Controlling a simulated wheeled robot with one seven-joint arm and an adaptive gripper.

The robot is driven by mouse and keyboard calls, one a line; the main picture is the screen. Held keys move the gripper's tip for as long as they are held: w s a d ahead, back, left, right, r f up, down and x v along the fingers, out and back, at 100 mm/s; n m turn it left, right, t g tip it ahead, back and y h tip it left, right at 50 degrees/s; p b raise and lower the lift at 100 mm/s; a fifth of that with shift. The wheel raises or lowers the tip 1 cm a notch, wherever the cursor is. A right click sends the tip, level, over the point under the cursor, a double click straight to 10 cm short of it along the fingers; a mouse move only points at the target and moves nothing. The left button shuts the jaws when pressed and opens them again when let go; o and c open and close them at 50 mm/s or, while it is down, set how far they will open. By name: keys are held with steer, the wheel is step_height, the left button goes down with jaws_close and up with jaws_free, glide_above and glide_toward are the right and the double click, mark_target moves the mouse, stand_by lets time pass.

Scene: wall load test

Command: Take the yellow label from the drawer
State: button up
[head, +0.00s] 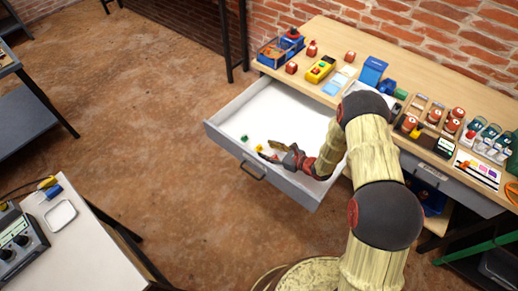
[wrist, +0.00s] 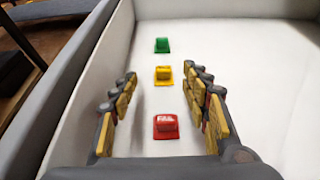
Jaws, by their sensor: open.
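The drawer (head: 224,134) is pulled open, with a white inside. The yellow label (wrist: 163,76) lies on its floor, in the middle of a row. A green label (wrist: 162,46) lies beyond it and a red label (wrist: 166,127) marked "FAIL" lies nearer. In the head view the yellow label (head: 260,148) and the green label (head: 244,138) show near the drawer's front. My gripper (wrist: 163,92) is open and inside the drawer. Its fingers stand on either side of the row and touch no label that I can see. In the head view my gripper hides the red label.
The drawer's walls (wrist: 77,92) rise close on the left. The workbench (head: 410,64) above carries a blue bin, a yellow control box (head: 320,69), a wooden rack and several bottles. A white table (head: 75,245) stands at lower left. The drawer's back part is empty.

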mark_target(260, 147)
steer(key=x, duration=0.2)
steer(key=b+x, duration=0.1)
steer(key=shift+w+f, duration=0.35)
steer(key=shift+w, duration=0.05)
steer(key=shift+w+a, duration=0.25)
steer(key=shift+a, duration=0.1)
steer(key=shift+c, duration=0.8)
steer(key=c, duration=0.7)
steer(key=shift+c, duration=0.3)
